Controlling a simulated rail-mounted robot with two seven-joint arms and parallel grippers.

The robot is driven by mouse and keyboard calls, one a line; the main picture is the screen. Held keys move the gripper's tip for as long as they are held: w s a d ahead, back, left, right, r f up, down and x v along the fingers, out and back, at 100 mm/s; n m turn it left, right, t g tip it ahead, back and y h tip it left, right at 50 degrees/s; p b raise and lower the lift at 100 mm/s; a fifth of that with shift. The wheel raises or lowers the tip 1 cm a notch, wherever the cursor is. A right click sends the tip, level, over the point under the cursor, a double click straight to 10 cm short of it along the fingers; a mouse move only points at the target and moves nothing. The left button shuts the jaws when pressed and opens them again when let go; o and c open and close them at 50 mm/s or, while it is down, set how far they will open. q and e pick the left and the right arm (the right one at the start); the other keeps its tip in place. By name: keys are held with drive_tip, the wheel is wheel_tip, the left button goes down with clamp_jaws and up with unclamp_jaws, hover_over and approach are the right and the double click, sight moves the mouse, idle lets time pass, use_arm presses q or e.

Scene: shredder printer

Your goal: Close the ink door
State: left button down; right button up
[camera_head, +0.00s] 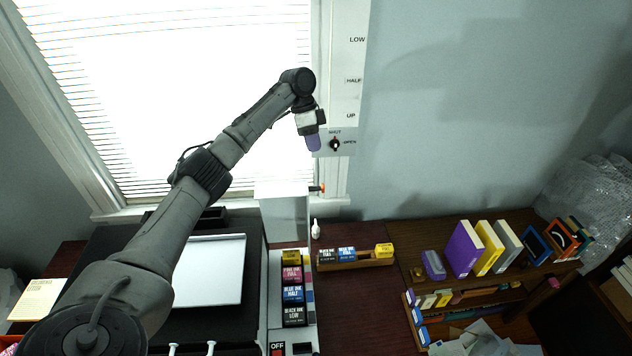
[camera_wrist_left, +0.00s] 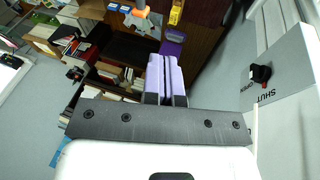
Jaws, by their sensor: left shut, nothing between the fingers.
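A grey-white upright panel (camera_head: 285,215) stands behind the ink cartridges (camera_head: 293,292) in the head view; it looks like the raised ink door, though I cannot be certain. An orange-tipped piece (camera_head: 317,188) sticks out at its upper right. The cartridges are uncovered. My left gripper (camera_head: 313,143) is high above the panel, by the wall, with its purple fingers shut and empty. In the left wrist view its fingers (camera_wrist_left: 165,76) are together. A black knob (camera_head: 335,144) marked SHUT and OPEN is on the wall plate just right of it; the wrist view shows this knob (camera_wrist_left: 260,73) too. My right gripper is out of view.
A wooden tray (camera_head: 345,265) with several ink boxes lies right of the cartridges, with a small white bottle (camera_head: 315,229) beside it. Books (camera_head: 463,248) stand farther right. A window fills the back left. Space above the desk near the panel is free.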

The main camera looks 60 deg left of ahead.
use_arm(q)
wheel_tip(320, 180, up, 3)
drive_tip(key=s+a, duration=0.2)
drive_tip(key=a, duration=0.1)
approach(321, 186)
wheel_tip(321, 186, down, 6)
drive_tip(key=shift+w+d+f+t+h+p, duration=0.2)
drive_tip(key=shift+d+f+t+h+p, duration=0.25)
drive_tip(key=shift+d, duration=0.25)
